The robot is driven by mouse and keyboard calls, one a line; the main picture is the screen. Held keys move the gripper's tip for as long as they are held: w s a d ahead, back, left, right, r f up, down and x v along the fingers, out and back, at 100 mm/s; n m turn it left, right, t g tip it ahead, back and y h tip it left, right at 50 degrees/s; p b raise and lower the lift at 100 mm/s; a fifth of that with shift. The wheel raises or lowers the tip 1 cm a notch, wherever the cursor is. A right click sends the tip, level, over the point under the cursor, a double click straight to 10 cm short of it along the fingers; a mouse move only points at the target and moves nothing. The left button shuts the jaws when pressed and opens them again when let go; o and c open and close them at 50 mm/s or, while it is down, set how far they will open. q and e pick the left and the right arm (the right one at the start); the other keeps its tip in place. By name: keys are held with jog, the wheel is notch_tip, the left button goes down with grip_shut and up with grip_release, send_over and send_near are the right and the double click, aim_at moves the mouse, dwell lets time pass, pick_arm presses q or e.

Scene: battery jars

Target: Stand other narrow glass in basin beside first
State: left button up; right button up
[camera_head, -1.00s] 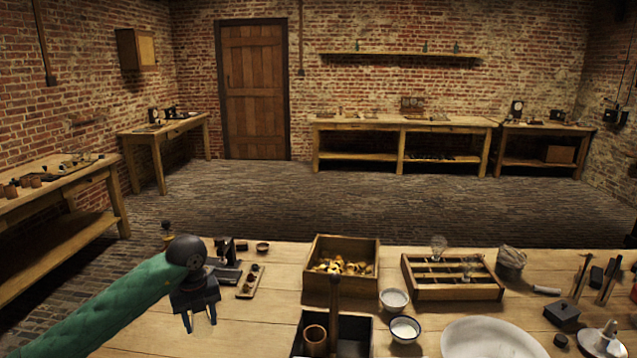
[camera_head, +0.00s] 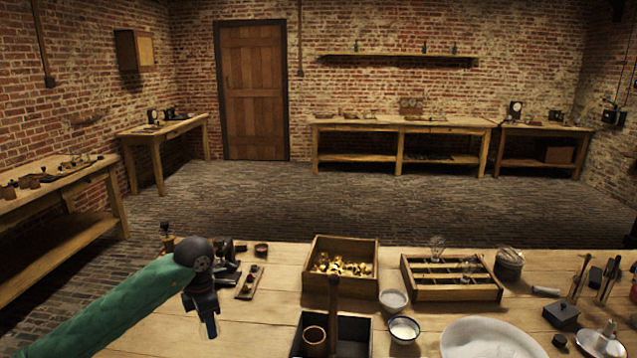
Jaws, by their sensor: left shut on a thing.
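My left gripper (camera_head: 209,328) is low over the front left of the table. It is shut on a small, pale, see-through thing at its fingertips, which looks like the narrow glass; its outline is hard to make out. The white basin (camera_head: 490,338) is at the front edge, right of the middle, partly cut off by the frame. No glass can be made out standing in its visible part. The gripper is well to the left of the basin. My right gripper is not in view.
A dark open box (camera_head: 352,332) with a brown cup and an upright post stands between gripper and basin. Two white bowls (camera_head: 404,330) sit beside it. Behind are a wooden box of brass pieces (camera_head: 317,285) and a slotted tray (camera_head: 455,291) with glass bulbs.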

aim_at(218, 334)
pick_arm(q)
jog(key=m, duration=0.3)
jog(key=d+m, duration=0.1)
jog(key=shift+s+f+m, duration=0.25)
jog(key=shift+m, duration=0.05)
jog(key=m, duration=0.3)
jog(key=d+m, duration=0.1)
jog(key=shift+s+f, duration=0.35)
jog(key=m, duration=0.3)
jog(key=s+d+m, duration=0.1)
jog(key=m, duration=0.1)
jog(key=shift+f, duration=0.4)
jog(key=s+d+f+m, duration=0.1)
jog(key=m, duration=0.2)
jog(key=s+d+f+m, duration=0.1)
jog(key=m, duration=0.3)
jog(key=s+d+f+m, duration=0.1)
jog(key=s+m, duration=0.1)
jog(key=m, duration=0.1)
jog(key=shift+s+d+f, duration=0.1)
jog(key=shift+d+f, duration=0.05)
jog(key=shift+d, duration=0.05)
jog(key=shift+m, duration=0.8)
jog(key=s+f, duration=0.2)
jog(key=s, duration=0.2)
jog(key=shift+d+f, duration=0.35)
jog(key=shift+f, duration=0.05)
jog(key=shift+a, duration=0.2)
jog(key=shift+w+r, duration=0.2)
